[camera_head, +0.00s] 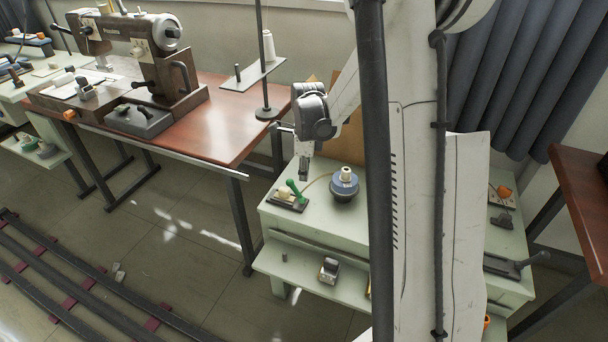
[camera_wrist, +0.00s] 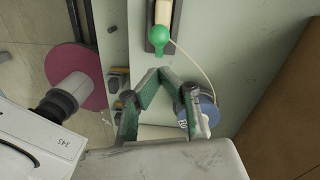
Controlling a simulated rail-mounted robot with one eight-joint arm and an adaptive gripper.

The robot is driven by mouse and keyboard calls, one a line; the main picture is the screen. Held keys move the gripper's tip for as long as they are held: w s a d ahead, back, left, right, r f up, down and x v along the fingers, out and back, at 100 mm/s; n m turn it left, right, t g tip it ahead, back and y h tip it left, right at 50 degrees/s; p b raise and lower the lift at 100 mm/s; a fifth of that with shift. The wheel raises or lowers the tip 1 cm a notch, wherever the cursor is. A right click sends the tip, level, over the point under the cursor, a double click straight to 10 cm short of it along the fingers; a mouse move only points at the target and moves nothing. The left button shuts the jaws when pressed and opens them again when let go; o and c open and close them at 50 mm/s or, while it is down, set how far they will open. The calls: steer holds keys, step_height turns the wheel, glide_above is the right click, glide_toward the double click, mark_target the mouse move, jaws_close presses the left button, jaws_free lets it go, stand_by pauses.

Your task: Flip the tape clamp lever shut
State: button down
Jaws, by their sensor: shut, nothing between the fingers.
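The tape clamp (camera_head: 284,204) sits at the left of a pale green bench top, a dark base with a cream block on it. Its green lever (camera_head: 295,191) stands up at a tilt in the head view. In the wrist view the lever's round green knob (camera_wrist: 162,46) shows at the top, in front of the clamp (camera_wrist: 160,17). A pale tape runs from the clamp to a blue spool (camera_head: 343,187). My gripper (camera_head: 304,176) is just above the lever. In the wrist view my gripper's fingers (camera_wrist: 159,73) are shut and empty, just below the knob; contact cannot be told.
The blue spool also shows in the wrist view (camera_wrist: 208,110), close right of the fingers. A lower shelf (camera_head: 300,268) holds a small metal item (camera_head: 328,270). A red-brown sewing table (camera_head: 215,125) stands behind left. Bench top between clamp and spool is mostly clear.

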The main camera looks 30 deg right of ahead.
steer(key=w+a+r+p, duration=0.1)
steer(key=w+r+p, duration=0.2)
steer(key=r, duration=0.6)
steer(key=shift+a+r+p, duration=0.15)
steer(key=shift+r+p, duration=0.05)
steer(key=shift+p, duration=1)
steer(key=s+a+r+n+t+h, duration=0.1)
steer(key=s+a+r+n+t, duration=0.2)
steer(key=s+a+r+n, duration=0.85)
steer(key=s+a+r+n+t, duration=0.2)
steer(key=s+a+n+t, duration=0.2)
steer(key=s+a+n, duration=0.3)
steer(key=shift+s+a+r+n, duration=0.3)
steer(key=shift+s+n, duration=1.65)
steer(key=shift+n, duration=2)
